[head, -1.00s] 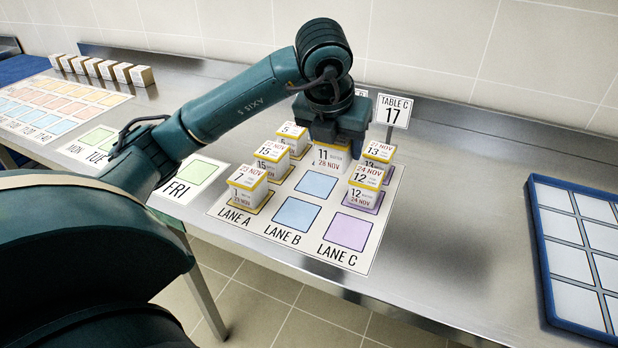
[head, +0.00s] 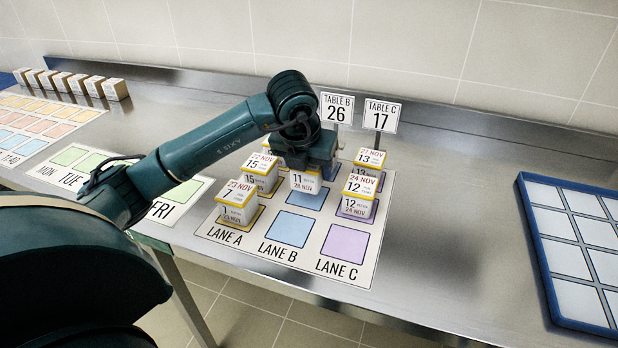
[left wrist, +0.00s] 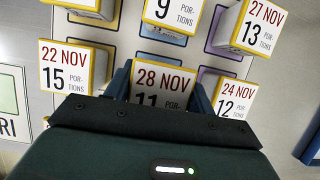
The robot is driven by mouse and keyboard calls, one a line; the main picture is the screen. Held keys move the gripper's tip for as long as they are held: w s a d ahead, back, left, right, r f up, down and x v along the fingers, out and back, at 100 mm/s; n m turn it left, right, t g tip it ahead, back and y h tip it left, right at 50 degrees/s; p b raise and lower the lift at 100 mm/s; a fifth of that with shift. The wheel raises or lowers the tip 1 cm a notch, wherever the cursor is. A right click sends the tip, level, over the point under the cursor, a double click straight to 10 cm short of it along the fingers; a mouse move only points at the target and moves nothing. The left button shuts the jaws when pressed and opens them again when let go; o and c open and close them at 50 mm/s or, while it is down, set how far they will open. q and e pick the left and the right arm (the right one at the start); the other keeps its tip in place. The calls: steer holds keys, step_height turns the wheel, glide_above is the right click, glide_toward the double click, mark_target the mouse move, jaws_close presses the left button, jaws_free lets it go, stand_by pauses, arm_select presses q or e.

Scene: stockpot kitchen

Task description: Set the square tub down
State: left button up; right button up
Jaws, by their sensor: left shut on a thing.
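The square tub (head: 305,182) is white with a yellow rim and a label reading 28 NOV, 11 portions. My left gripper (head: 306,160) is shut on it from above, over the middle part of lane B. The tub also shows in the left wrist view (left wrist: 162,82), between the two blue fingers of my left gripper (left wrist: 160,95). The middle blue square (head: 310,199) of lane B is partly hidden by the tub. I cannot tell whether the tub's base touches it. The front blue square (head: 289,229) is bare. My right gripper is not in view.
Lane A tubs (head: 238,200) stand left, lane C tubs (head: 359,193) right, close beside the held tub. A 9-portion tub (left wrist: 168,18) stands behind it. Signs for table B (head: 336,107) and table C (head: 382,115) stand behind. A blue-framed tray (head: 562,258) lies far right.

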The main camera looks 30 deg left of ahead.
mark_target(309, 179)
arm_select(q)
steer(key=shift+f, duration=1.35)
steer(key=shift+f, duration=0.2)
steer(key=o, duration=1.1)
steer(key=shift+c, duration=0.2)
steer(key=shift+r, duration=0.1)
steer(key=shift+r, duration=0.25)
steer(key=v, duration=1.1)
steer(key=shift+s+r+p, duration=0.2)
steer(key=shift+r+p, duration=0.1)
steer(key=shift+r, duration=0.05)
